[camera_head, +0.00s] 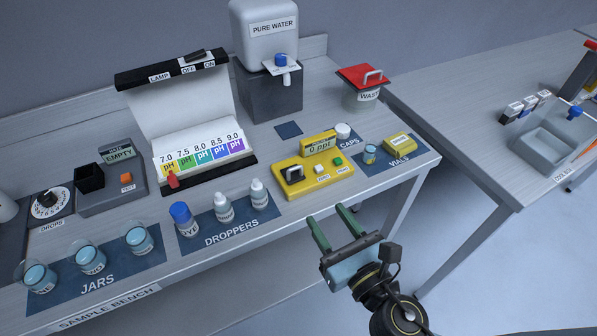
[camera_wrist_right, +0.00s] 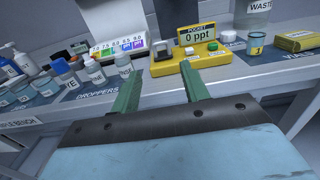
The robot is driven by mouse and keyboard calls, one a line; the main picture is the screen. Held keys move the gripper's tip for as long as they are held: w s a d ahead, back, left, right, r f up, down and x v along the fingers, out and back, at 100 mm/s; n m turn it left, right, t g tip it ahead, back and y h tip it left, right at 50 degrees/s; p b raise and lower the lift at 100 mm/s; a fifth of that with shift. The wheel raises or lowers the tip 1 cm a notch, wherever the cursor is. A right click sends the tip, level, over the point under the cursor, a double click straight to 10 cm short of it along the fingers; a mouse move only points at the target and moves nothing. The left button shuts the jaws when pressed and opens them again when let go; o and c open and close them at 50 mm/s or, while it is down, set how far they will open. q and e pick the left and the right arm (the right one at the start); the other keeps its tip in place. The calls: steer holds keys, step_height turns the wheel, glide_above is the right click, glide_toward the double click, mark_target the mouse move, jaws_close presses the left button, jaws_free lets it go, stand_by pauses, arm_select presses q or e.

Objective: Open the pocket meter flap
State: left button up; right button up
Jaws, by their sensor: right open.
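The pocket meter (camera_head: 313,177) is a yellow block on the sample bench, with a raised display reading "0 ppt". A dark flap-like part with a pale piece (camera_head: 293,174) sits at its left end; I cannot tell clearly whether it is open or closed. White and green buttons sit to its right. In the right wrist view the meter (camera_wrist_right: 205,62) lies beyond the fingertips. My right gripper (camera_head: 326,213) is open and empty, just off the bench's front edge and apart from the meter. Its green fingers (camera_wrist_right: 160,75) point toward the meter's left part. My left gripper is not in view.
Dropper bottles (camera_head: 223,208) stand left of the meter, jars (camera_head: 90,258) farther left. A vial (camera_head: 370,154) and a yellow box (camera_head: 400,145) stand right. Behind are a pH lamp panel (camera_head: 185,110), a water tank (camera_head: 265,40) and a waste bin (camera_head: 362,95).

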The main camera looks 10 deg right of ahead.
mark_target(296, 169)
steer(key=p+x, duration=0.2)
steer(key=x, duration=0.9)
steer(key=shift+w+a, duration=0.1)
steer(key=shift+w, duration=0.25)
steer(key=shift+w+a, duration=0.25)
steer(key=shift+w, duration=0.4)
steer(key=shift+c, duration=0.3)
